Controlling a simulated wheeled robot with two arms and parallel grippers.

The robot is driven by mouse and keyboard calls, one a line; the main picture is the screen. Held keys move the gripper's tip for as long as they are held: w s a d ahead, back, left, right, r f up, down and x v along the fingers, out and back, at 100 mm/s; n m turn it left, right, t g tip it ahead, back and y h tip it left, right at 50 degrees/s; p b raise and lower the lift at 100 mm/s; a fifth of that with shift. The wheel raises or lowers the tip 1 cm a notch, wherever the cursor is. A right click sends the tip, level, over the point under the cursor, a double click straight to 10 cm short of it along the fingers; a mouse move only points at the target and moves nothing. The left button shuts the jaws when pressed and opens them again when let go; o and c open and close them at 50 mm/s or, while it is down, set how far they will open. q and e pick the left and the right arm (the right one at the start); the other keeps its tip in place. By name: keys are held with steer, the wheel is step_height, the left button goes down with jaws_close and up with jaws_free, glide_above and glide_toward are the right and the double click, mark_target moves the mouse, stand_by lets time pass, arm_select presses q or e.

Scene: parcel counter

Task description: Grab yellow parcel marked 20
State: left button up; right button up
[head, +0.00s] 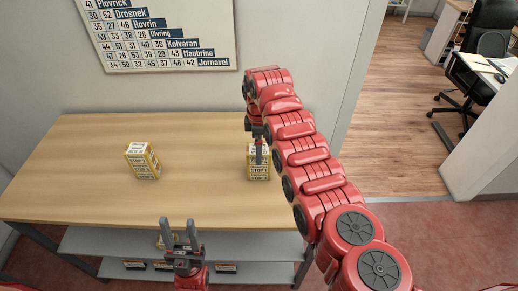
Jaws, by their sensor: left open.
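Two yellow parcels with white labels stand on the wooden counter (80,190): a left parcel (142,163) and a right parcel (259,173). Their small print is too fine to read surely, so I cannot tell which is marked 20. My left gripper (180,222) is open and empty, fingers upward, in front of the counter's front edge, apart from both parcels. My right arm arches in from the right; its gripper (258,158) points down at the right parcel and covers part of it. Whether its fingers touch or grip the parcel I cannot tell.
Dark items sit lower down. A chart (160,40) with names and numbers hangs behind the counter. The counter between the parcels is clear. An office chair (485,75) stands far right.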

steer(key=shift+f, duration=1)
steer(key=c, duration=1.5)
